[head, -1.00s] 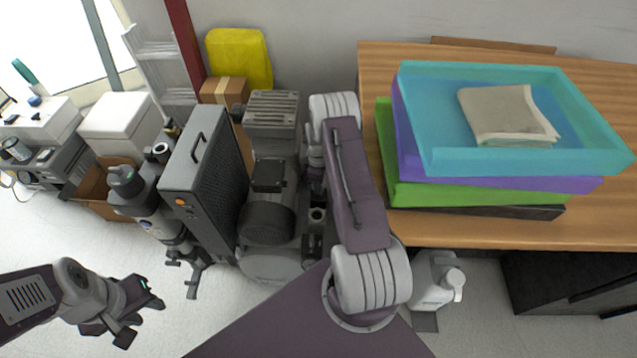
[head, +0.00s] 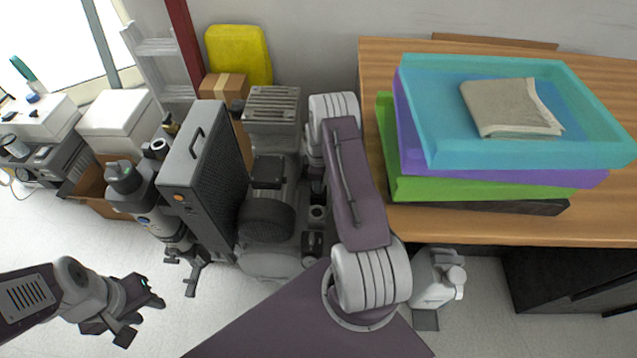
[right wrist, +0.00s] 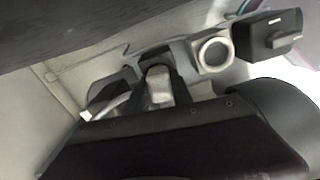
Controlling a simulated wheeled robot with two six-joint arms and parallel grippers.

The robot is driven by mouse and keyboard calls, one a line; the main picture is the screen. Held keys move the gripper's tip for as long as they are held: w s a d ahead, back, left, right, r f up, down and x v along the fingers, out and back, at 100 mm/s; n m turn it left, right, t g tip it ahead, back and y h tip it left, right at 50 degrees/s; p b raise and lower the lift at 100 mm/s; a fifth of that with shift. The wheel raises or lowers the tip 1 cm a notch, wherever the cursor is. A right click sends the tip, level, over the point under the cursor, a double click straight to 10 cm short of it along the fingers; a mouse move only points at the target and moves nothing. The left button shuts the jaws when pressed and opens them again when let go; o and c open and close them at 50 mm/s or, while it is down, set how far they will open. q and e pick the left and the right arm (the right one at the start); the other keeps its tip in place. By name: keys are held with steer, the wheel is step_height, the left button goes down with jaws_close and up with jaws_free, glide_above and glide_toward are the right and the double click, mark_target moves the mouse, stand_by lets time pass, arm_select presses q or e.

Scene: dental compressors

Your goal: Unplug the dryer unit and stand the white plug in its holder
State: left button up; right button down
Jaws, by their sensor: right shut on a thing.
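In the right wrist view, my right gripper (right wrist: 157,84) is shut on a pale piece between its dark fingers, which looks like the white plug (right wrist: 159,88). A pale cable (right wrist: 108,104) shows left of the fingers. A pale round ring (right wrist: 212,52), perhaps a holder or socket, is up and right of them, apart from the plug. A tall grey unit with a handle and orange button (head: 205,170), perhaps the dryer, stands left of the compressor. My left gripper (head: 143,310) is open and empty over the floor.
The compressor (head: 266,217) stands beside my right arm. A wooden table (head: 480,228) with stacked trays (head: 490,165) is on the right. A black block (right wrist: 270,36) is near the ring.

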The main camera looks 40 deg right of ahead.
steer(key=c, duration=1.1)
jaws_free()
steer(key=shift+f, duration=0.15)
steer(key=shift+o, duration=0.2)
